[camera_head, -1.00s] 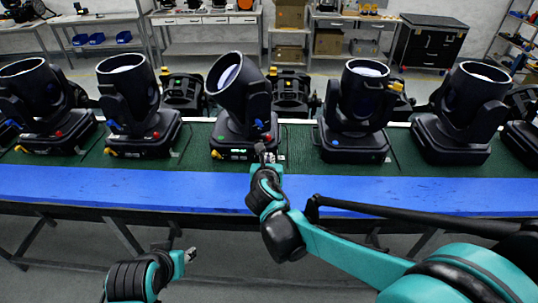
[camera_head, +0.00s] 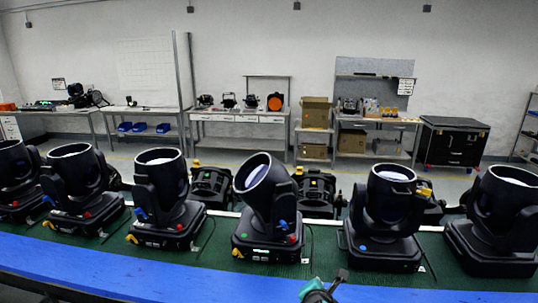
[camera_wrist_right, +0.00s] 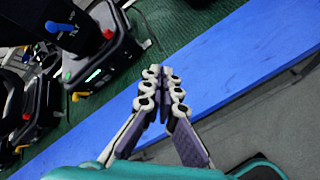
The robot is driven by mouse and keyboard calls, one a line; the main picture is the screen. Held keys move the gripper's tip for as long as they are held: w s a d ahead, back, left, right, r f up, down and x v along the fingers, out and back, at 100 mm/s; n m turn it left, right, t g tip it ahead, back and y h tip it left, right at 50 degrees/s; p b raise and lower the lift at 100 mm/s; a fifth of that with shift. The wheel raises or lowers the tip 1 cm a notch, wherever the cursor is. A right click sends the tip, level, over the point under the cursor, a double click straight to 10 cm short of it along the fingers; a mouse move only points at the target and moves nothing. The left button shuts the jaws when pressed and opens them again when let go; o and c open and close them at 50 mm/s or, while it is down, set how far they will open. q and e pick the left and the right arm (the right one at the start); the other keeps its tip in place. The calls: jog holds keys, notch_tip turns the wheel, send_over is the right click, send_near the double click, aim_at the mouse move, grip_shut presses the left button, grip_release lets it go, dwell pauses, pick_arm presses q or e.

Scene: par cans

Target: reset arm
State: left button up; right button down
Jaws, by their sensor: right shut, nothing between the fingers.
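Several black par cans stand in a row on the green mat. The middle par can (camera_head: 266,212) has its head tilted to the left, with a blue knob, a red knob and a green light on its base. My right gripper (camera_head: 338,279) shows at the bottom edge of the head view, in front of that par can and apart from it. In the right wrist view, my right gripper (camera_wrist_right: 161,72) has its fingers together and empty, over the blue table edge. A par can base (camera_wrist_right: 98,72) with a green light is to its left. My left gripper is not in view.
The blue table edge (camera_head: 150,275) runs along the front of the green mat (camera_wrist_right: 185,22). Another row of fixtures stands behind the first. Workbenches (camera_head: 240,117), cardboard boxes (camera_head: 316,112) and a black wheeled case (camera_head: 452,142) are at the back wall.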

jog(key=s+d+f+m+g+y+b, duration=0.1)
jog(key=s+d+f+m+g, duration=0.1)
jog(key=s+m, duration=0.7)
jog(key=s+d+f+m+g+y+b, duration=0.1)
jog(key=s+f+m, duration=0.4)
jog(key=s+m, duration=0.5)
jog(key=d+m+g, duration=0.1)
jog(key=m, duration=0.4)
jog(key=shift+d+f, duration=0.2)
